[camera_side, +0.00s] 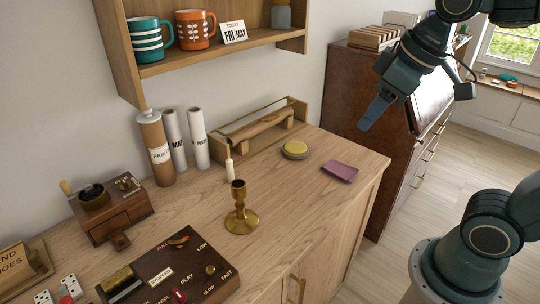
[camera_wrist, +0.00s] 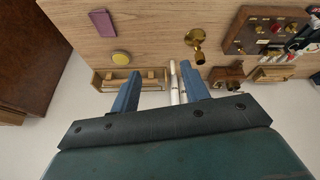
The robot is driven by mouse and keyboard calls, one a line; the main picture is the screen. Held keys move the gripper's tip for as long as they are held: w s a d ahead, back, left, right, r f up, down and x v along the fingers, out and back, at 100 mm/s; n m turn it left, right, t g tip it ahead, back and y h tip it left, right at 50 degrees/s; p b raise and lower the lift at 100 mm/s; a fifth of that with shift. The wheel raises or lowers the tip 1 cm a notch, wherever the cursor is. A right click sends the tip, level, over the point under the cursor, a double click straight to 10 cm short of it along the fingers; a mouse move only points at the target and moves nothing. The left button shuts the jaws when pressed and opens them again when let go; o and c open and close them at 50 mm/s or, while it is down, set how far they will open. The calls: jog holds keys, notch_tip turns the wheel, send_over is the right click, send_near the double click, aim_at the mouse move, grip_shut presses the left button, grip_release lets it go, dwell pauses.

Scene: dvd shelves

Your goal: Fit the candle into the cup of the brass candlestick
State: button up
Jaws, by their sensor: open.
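The white candle (camera_side: 230,171) stands upright on the wooden top, just behind the brass candlestick. The brass candlestick (camera_side: 240,212) stands upright with its cup up and empty. The candlestick also shows in the wrist view (camera_wrist: 196,40), at the upper middle. There the candle is hard to tell from the white paper rolls, between the fingers. My gripper (camera_side: 372,114) is up in the air at the upper right, well away from both. Its blue fingers are apart with nothing between them, and they also show in the wrist view (camera_wrist: 160,71).
A wooden rack (camera_side: 262,132), white rolls (camera_side: 198,138) and a cork tube (camera_side: 156,147) stand along the wall. A dark control box (camera_side: 172,270) is in front. A shelf (camera_side: 220,53) overhangs the back.

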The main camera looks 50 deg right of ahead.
jog(key=w+r+n+g, duration=0.1)
jog(key=w+r+n, duration=0.15)
jog(key=w, duration=0.75)
jog(key=n+g, duration=0.4)
jog(key=n, duration=0.7)
send_over(228, 160)
notch_tip(228, 160, down, 17)
jog(key=shift+m, duration=0.25)
jog(key=shift+f, duration=4.25)
jog(key=shift+f, duration=2.6)
